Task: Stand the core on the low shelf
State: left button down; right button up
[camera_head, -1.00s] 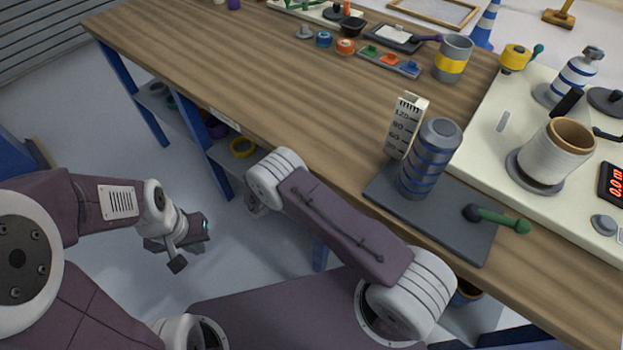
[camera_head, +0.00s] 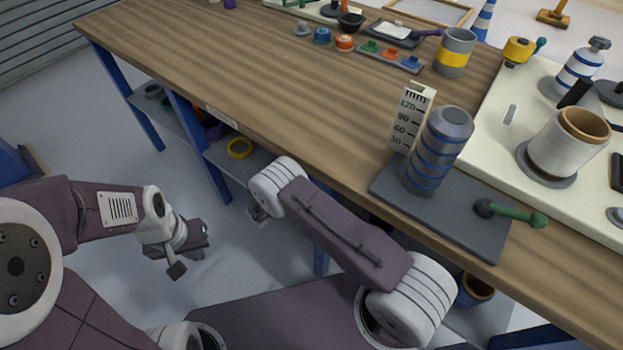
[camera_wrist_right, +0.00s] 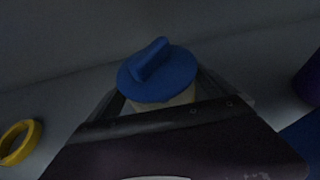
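In the right wrist view a cream cylinder (camera_wrist_right: 165,102) with a blue cap and raised grip (camera_wrist_right: 158,72) sits between my right fingers; I take it for the core. The right gripper (camera_wrist_right: 160,108) appears shut on it, with a finger along each side; its lower part is hidden. In the head view my right gripper (camera_head: 259,214) shows only in part, low beside the bench's front edge, and the core cannot be made out there. The low shelf (camera_head: 222,156) runs under the bench. My left gripper (camera_head: 186,250) hangs over the floor, apart from everything; its fingers are unclear.
A yellow ring (camera_head: 240,148) lies on the low shelf and also shows in the right wrist view (camera_wrist_right: 18,142). A blue bench leg (camera_head: 200,150) stands nearby. On the bench top (camera_head: 250,80) are a striped roller (camera_head: 438,150) on a dark plate and a height gauge (camera_head: 410,118).

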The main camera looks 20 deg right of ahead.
jog(key=shift+r, duration=0.15)
jog(key=shift+s+a+r+p, duration=0.15)
jog(key=shift+a+r+p, duration=0.05)
jog(key=shift+a+p, duration=0.1)
jog(key=p+v, duration=0.2)
jog(key=v, duration=0.9)
jog(key=shift+s, duration=0.2)
jog(key=shift+a, duration=0.1)
